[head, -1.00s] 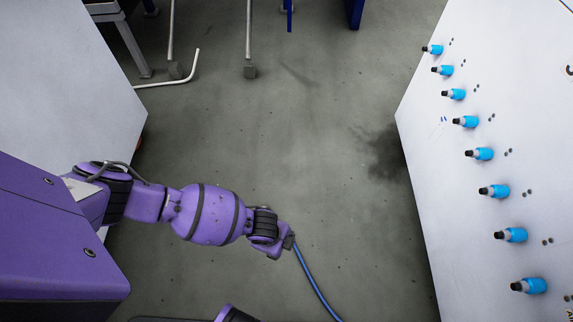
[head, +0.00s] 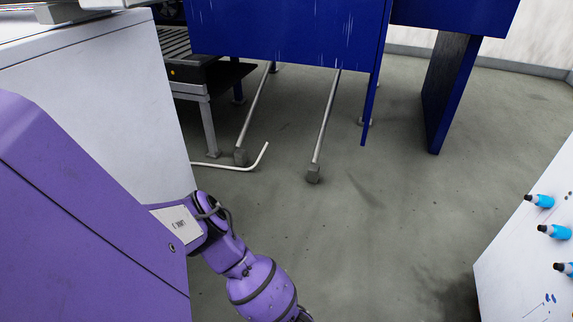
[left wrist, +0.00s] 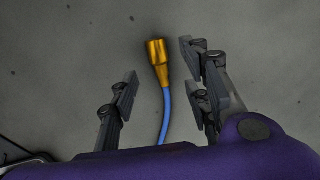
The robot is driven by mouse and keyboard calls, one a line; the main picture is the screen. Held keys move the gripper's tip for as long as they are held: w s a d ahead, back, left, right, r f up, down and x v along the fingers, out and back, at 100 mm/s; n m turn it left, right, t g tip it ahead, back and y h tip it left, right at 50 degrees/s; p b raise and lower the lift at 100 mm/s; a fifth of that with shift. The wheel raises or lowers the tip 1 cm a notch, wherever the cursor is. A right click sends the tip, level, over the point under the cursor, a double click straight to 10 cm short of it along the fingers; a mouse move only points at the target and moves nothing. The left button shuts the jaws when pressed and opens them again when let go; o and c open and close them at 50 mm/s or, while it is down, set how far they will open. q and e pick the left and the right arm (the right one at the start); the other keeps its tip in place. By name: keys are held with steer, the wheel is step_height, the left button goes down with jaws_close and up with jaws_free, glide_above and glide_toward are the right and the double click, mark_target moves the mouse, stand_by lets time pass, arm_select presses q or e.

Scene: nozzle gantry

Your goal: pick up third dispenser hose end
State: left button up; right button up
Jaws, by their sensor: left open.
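A brass-coloured hose end (left wrist: 157,62) on a blue hose (left wrist: 166,115) shows in the left wrist view. My left gripper (left wrist: 160,80) is open, with its fingers on either side of the hose end and hose. The hose end reaches a little past the left finger's tip, close to the right finger. I cannot tell how deep it sits between the fingers. The head view shows my left arm, but its gripper is below the frame. My right gripper is in neither current view.
A white panel (head: 535,255) with blue, black-tipped nozzles (head: 555,231) stands at the right. A white cabinet (head: 100,100) is at the left. Blue panels (head: 290,30) and metal legs (head: 326,125) stand at the back. The floor (head: 370,240) between is open.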

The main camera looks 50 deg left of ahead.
arm_select(q)
steer(key=f, duration=0.1)
steer(key=f+b, duration=0.2)
steer(key=shift+a+f, duration=0.35)
steer(key=shift+f, duration=0.05)
arm_select(e)
steer(key=shift+x, duration=1.05)
arm_select(q)
steer(key=shift+c, duration=0.5)
arm_select(e)
steer(key=shift+w, duration=0.1)
arm_select(q)
jaws_close()
steer(key=shift+r, duration=0.1)
